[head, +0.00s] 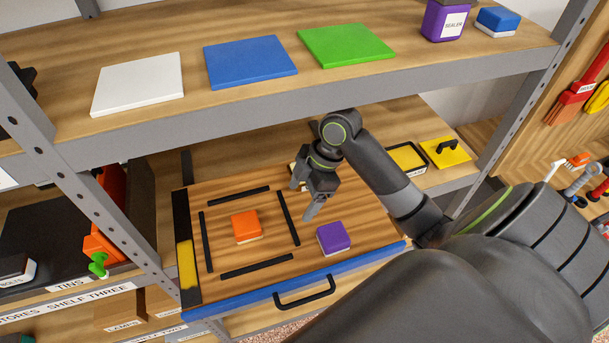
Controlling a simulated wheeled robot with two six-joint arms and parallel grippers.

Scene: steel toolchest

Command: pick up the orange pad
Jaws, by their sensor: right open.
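The orange pad (246,225) is a small block with a pale underside. It lies on the wooden surface of the pulled-out drawer (185,220), inside a square marked by black strips. A purple pad (333,237) lies on the same surface to the right, outside the strips. My right gripper (304,200) is open and empty, with its fingers pointing down. It appears above the drawer, to the right of the orange pad and apart from it. My left gripper is not in view.
The upper shelf holds a white (138,83), a blue (249,61) and a green plate (345,45), above and behind the drawer. A grey steel post (95,180) stands left of the drawer. The drawer's blue front edge has a black handle (304,292).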

